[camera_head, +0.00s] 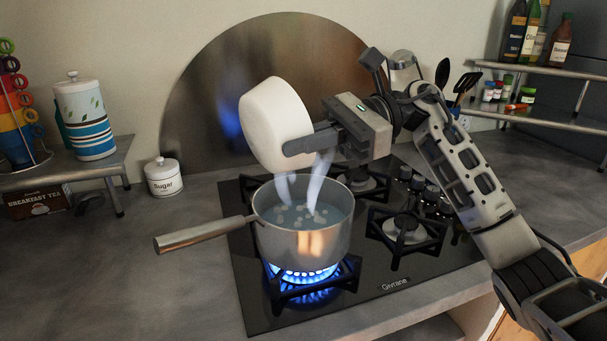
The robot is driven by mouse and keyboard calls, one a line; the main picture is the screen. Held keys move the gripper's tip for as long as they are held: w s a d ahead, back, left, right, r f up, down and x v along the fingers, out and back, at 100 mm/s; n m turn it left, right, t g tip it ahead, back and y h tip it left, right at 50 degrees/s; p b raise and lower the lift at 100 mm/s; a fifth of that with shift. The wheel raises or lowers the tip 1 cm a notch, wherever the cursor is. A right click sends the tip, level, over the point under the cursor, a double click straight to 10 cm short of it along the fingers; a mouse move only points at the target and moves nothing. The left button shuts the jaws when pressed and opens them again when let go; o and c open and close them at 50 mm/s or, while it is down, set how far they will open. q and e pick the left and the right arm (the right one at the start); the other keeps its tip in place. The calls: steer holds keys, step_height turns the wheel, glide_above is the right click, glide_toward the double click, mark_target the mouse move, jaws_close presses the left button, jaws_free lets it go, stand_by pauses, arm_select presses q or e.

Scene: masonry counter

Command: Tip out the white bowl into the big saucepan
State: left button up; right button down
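The white bowl (274,122) is tilted far over, nearly on its side, above the back left of the big saucepan (302,241). My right gripper (300,146) is shut on the bowl's rim, on its right side. The inside of the bowl is turned away, so I cannot see what is in it. The saucepan stands on the lit front left burner, its handle pointing left. It holds liquid with several small pale pieces in it, and whitish steam rises from it. My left gripper is not in view.
Blue flame (303,274) burns under the saucepan. A sugar jar (163,177) stands left of the hob (380,277). A shelf with a striped canister (85,118) is at the left, and a shelf with bottles (515,32) at the right. The counter front left is clear.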

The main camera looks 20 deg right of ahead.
arm_select(q)
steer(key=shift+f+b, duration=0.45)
steer(key=shift+b, duration=0.05)
arm_select(e)
steer(key=shift+d+y, duration=0.25)
steer(key=shift+y, duration=0.05)
arm_select(q)
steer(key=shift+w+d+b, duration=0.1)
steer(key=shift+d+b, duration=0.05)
steer(key=shift+b, duration=0.25)
arm_select(e)
steer(key=shift+w+d+r+y, duration=0.1)
steer(key=shift+d+r+y, duration=0.05)
steer(key=shift+y, duration=0.15)
arm_select(q)
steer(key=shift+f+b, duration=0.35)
steer(key=shift+b, duration=0.15)
arm_select(e)
steer(key=shift+d+y, duration=0.15)
steer(key=shift+y, duration=0.15)
arm_select(q)
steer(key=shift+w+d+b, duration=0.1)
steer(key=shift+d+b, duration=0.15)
steer(key=shift+b, duration=0.2)
arm_select(e)
steer(key=shift+w+d+y, duration=0.1)
steer(key=shift+d+y, duration=0.1)
steer(key=shift+y, duration=0.1)
